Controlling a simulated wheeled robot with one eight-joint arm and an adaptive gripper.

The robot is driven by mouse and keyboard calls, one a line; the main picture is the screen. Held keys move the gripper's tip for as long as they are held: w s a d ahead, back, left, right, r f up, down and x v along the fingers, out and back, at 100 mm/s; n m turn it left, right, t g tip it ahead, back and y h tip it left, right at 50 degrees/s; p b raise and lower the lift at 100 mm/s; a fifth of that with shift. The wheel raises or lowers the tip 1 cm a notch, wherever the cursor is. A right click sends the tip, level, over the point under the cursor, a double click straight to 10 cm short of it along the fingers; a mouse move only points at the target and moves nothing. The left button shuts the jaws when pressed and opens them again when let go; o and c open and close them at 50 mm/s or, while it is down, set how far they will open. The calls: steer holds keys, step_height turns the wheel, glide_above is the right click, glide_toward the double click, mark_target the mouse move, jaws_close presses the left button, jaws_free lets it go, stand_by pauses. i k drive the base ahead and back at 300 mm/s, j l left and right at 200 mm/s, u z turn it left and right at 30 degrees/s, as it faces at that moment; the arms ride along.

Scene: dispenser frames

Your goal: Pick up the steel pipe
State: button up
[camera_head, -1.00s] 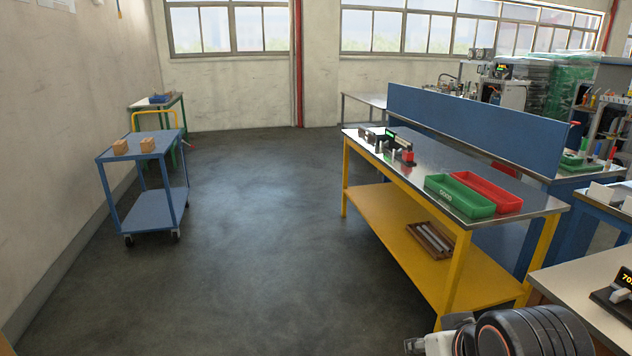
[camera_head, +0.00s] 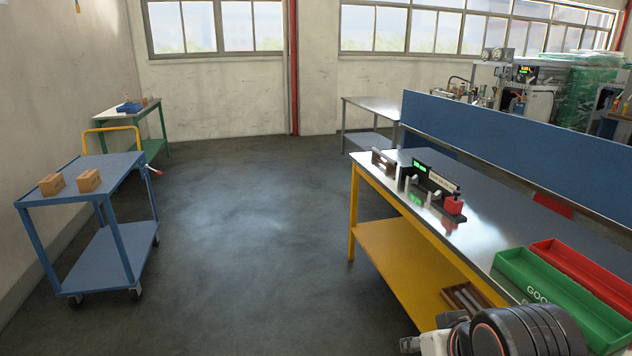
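A yellow-legged steel-topped table (camera_head: 480,235) stands at the right. Small upright silvery cylinders (camera_head: 407,184) stand on its top, near a dark device with a green display (camera_head: 421,169). A wooden crate (camera_head: 450,299) on its lower yellow shelf holds grey bars that look like pipes (camera_head: 467,297); the table edge and my arm partly hide it. I cannot tell which of these is the steel pipe. Part of my arm shows at the bottom right, but my gripper's fingers are not in view.
Green (camera_head: 548,285) and red (camera_head: 580,270) bins sit on the near end of the table. A blue cart (camera_head: 110,255) with two wooden blocks stands left. The grey floor (camera_head: 240,250) between is clear.

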mark_target(392, 161)
steer(key=i+z, duration=0.1)
steer(key=i, duration=0.6)
steer(key=i+j, duration=0.15)
steer(key=i, duration=0.6)
steer(key=i+j+z, duration=0.15)
steer(key=i, duration=0.55)
steer(key=i+j+z, duration=0.4)
steer(key=i, duration=0.3)
steer(key=i+j+z, duration=0.4)
steer(key=i+j, duration=0.2)
steer(key=i+j+z, duration=0.35)
steer(key=i+j, duration=0.2)
steer(key=j, duration=0.25)
